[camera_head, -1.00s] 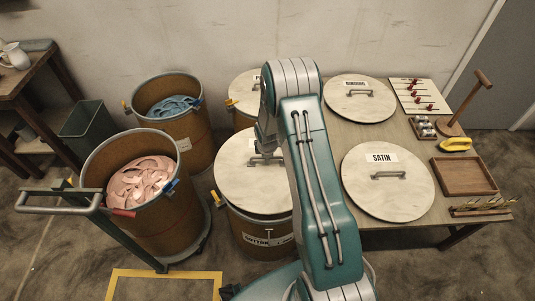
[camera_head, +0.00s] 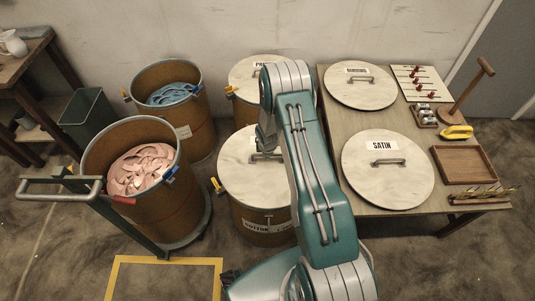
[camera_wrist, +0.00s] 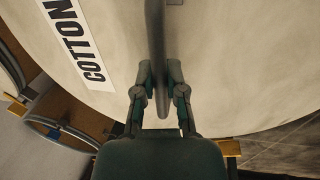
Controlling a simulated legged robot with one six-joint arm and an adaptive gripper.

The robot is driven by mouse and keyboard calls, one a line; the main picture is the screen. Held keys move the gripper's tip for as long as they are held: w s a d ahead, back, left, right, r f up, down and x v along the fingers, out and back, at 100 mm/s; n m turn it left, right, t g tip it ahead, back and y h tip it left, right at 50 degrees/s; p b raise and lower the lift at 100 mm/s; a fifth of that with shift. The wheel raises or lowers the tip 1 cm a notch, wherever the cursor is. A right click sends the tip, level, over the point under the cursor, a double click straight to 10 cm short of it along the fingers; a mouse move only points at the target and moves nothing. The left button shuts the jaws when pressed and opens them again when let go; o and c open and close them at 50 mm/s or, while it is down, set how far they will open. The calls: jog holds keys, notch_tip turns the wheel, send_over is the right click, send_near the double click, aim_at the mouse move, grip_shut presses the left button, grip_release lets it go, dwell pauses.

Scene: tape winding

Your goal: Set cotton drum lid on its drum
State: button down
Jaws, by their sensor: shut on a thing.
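The round pale cotton drum lid (camera_head: 236,181) lies level over the brown cotton drum (camera_head: 244,219) in the head view, closely lined up with its rim. The drum's COTTON label shows below the lid's front edge. I cannot tell whether the lid is fully seated. My gripper (camera_wrist: 162,91) is shut on the lid's bar handle (camera_wrist: 156,45) in the wrist view. The lid (camera_wrist: 215,60) fills much of that view, with its COTTON label on top. In the head view my arm hides the lid's right side and most of the gripper.
Another lidded drum (camera_head: 247,75) stands just behind. Open drums with pink scraps (camera_head: 140,170) and blue scraps (camera_head: 172,96) stand left. The table (camera_head: 352,140) at right holds the SATIN lid (camera_head: 388,185), another lid (camera_head: 360,86) and a tray (camera_head: 464,166). A yellow floor frame (camera_head: 165,261) lies in front.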

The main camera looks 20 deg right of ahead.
jog(key=c, duration=0.6)
grip_release()
jog(key=shift+c, duration=0.2)
notch_tip(320, 180, up, 12)
jog(key=s, duration=0.2)
jog(key=shift+a+f, duration=0.15)
jog(key=shift+a, duration=0.3)
jog(key=s+a+r+m+t, duration=0.1)
jog(key=s+a+r+m, duration=0.15)
jog(key=r, duration=0.65)
jog(key=s+a+r+m, duration=0.1)
jog(key=s+r+m, duration=0.15)
jog(key=r, duration=0.65)
jog(key=s+a+r+m+t, duration=0.1)
jog(key=s+a+r+m, duration=0.15)
jog(key=r, duration=0.65)
jog(key=s+a+r+m, duration=0.1)
jog(key=s+r+m, duration=0.1)
jog(key=s, duration=0.5)
jog(key=s+a+r+m+t, duration=0.1)
jog(key=s+r+m, duration=0.1)
jog(key=s+r, duration=0.2)
jog(key=s+a+r+m, duration=0.2)
jog(key=s+r, duration=0.2)
jog(key=s, duration=0.5)
jog(key=shift+s+t+y, duration=0.3)
jog(key=shift+y, duration=0.1)
